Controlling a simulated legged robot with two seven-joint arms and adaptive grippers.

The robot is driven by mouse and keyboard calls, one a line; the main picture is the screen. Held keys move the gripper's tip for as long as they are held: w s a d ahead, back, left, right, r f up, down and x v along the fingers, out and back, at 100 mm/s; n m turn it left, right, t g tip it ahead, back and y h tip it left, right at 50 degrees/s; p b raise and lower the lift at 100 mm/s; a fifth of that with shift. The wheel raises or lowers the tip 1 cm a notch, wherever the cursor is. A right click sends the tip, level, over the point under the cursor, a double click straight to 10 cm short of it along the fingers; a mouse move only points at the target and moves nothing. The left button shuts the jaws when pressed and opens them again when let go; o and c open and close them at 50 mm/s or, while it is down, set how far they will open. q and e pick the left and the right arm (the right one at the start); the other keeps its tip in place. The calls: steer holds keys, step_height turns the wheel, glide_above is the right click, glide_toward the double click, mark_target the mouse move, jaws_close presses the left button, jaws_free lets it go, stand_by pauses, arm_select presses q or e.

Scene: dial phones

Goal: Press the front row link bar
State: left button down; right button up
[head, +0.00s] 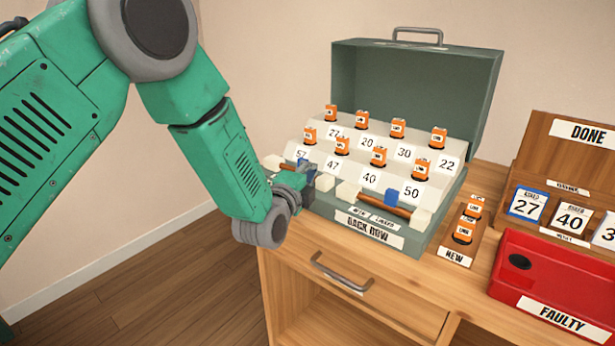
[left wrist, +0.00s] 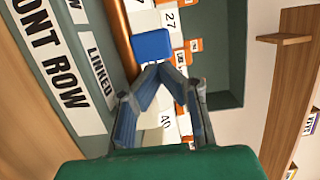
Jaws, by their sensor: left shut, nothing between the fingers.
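The front row link bar is a brown rod between white end blocks with a blue block on it. In the head view my left gripper (head: 306,170) covers much of this bar (head: 288,167). In the left wrist view its blue block (left wrist: 152,45) shows just beyond the fingertips, beside the FRONT ROW label (left wrist: 48,55) and the LINKED label (left wrist: 103,68). My left gripper (left wrist: 160,70) is shut and empty, its tips close to the blue block. I cannot tell whether they touch it. My right gripper is out of view.
The back row bar (head: 375,201), with its own blue block, lies to the right on the same green case (head: 420,85). Several orange pieces stand on the case's numbered steps. A NEW tray (head: 456,257) and a red FAULTY bin (head: 555,311) lie further right.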

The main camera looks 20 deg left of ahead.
arm_select(q)
steer(key=shift+w+a, duration=0.25)
steer(key=shift+a, duration=0.5)
steer(key=shift+w+a, duration=0.25)
steer(key=shift+a, duration=0.45)
steer(key=shift+w+a, duration=0.25)
steer(key=shift+a, duration=0.5)
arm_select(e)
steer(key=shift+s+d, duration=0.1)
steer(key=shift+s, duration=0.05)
